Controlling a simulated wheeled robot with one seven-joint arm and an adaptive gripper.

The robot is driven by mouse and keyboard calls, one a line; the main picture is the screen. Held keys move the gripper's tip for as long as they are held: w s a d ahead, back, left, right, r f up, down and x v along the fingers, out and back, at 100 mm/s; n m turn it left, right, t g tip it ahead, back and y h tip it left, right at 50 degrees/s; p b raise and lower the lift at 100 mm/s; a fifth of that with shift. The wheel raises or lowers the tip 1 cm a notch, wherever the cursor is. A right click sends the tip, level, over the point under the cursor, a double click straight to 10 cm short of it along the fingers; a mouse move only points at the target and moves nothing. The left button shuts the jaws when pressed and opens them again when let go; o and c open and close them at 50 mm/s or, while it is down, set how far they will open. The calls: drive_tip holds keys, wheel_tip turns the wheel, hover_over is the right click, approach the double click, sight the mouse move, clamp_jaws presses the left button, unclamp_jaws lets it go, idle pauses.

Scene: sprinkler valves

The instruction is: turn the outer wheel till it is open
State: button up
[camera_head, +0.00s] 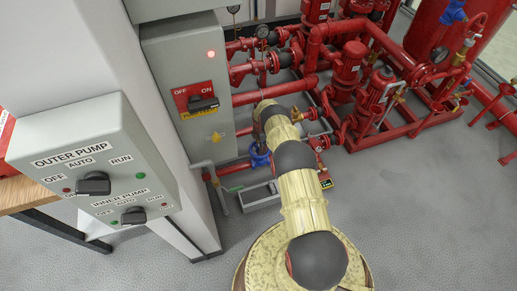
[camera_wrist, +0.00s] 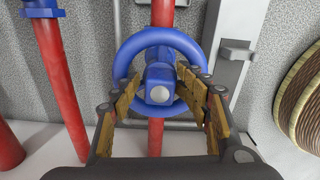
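A blue valve wheel (camera_wrist: 158,39) on a red vertical pipe fills the middle of the wrist view, with a blue hub and a grey centre cap facing me. My gripper (camera_wrist: 160,78) is open, its two fingers apart to the left and right of the hub, tips close to the rim. Whether the fingertips touch the wheel I cannot tell. In the head view a blue wheel (camera_head: 260,156) shows low beside the grey cabinet, left of my arm; my gripper is mostly hidden there behind my arm.
A grey cabinet (camera_head: 186,85) and the outer pump control box (camera_head: 100,160) stand left of my arm. Red pumps and pipes (camera_head: 345,65) crowd the back. Another blue fitting (camera_wrist: 42,8) tops a red pipe at left in the wrist view.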

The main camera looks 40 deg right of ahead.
drive_tip(key=shift+s+a+f, duration=0.2)
drive_tip(key=shift+s+a, duration=0.05)
drive_tip(key=shift+w+d+r+p, duration=0.15)
drive_tip(key=shift+r+p, duration=0.65)
drive_tip(key=shift+r, duration=1.1)
drive_tip(key=shift+w+a+r+p, duration=0.1)
drive_tip(key=shift+r+p, duration=0.65)
drive_tip(key=shift+r, duration=1.1)
drive_tip(key=shift+d, duration=0.1)
